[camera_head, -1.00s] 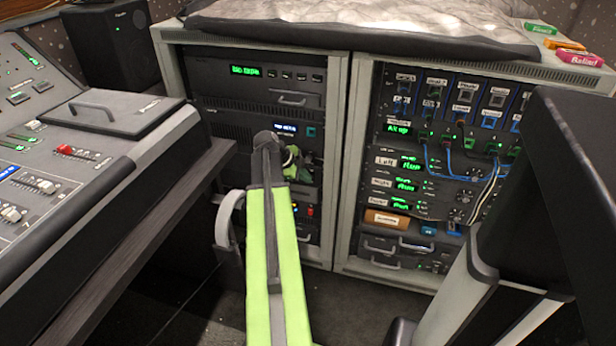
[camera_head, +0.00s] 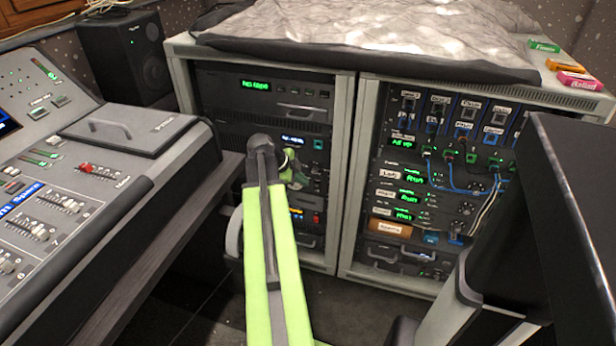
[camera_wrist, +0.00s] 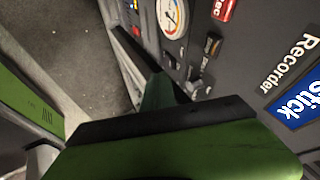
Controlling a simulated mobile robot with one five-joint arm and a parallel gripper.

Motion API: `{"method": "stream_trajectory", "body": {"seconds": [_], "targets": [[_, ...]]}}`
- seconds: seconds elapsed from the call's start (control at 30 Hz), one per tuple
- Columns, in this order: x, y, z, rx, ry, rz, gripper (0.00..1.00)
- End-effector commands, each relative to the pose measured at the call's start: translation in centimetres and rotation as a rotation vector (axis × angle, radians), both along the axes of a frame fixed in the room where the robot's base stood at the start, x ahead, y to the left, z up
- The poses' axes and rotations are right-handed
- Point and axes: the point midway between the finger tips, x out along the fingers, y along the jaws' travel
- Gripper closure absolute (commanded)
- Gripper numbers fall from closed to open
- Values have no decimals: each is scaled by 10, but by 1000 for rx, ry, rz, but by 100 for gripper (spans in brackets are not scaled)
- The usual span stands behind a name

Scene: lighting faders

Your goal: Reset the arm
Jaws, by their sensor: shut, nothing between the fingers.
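My lime-green arm reaches forward from the bottom middle of the head view. My gripper (camera_head: 292,168) is at its far end, mostly hidden behind the dark joint, in front of the left equipment rack (camera_head: 343,130). In the wrist view my gripper (camera_wrist: 165,95) shows as green and dark parts coming together, shut with nothing held. Close to it is a grey panel with a round gauge (camera_wrist: 172,16), a red label and a blue label (camera_wrist: 298,100) reading "Stick", beside the word "Recorder". I cannot tell whether the fingertips touch the panel.
The mixing console (camera_head: 60,200) with faders and a red-capped fader (camera_head: 87,168) stands left. A black speaker (camera_head: 125,55) is behind it. The right rack (camera_head: 357,190) has patch cables. Dark floor (camera_head: 365,310) shows between my arm and the right rack.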

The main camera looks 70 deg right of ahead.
Motion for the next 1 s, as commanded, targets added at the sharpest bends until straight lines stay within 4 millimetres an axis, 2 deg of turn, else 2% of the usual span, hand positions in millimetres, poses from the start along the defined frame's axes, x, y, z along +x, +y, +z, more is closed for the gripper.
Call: {"method": "stream_trajectory", "body": {"seconds": [0.03, 0.17, 1.0], "targets": [[2, 9, 17, 0, 0, 2, 100], [7, 20, 27, -1, 0, 0, 100], [9, 23, 26, -1, 0, 1, 100]]}}
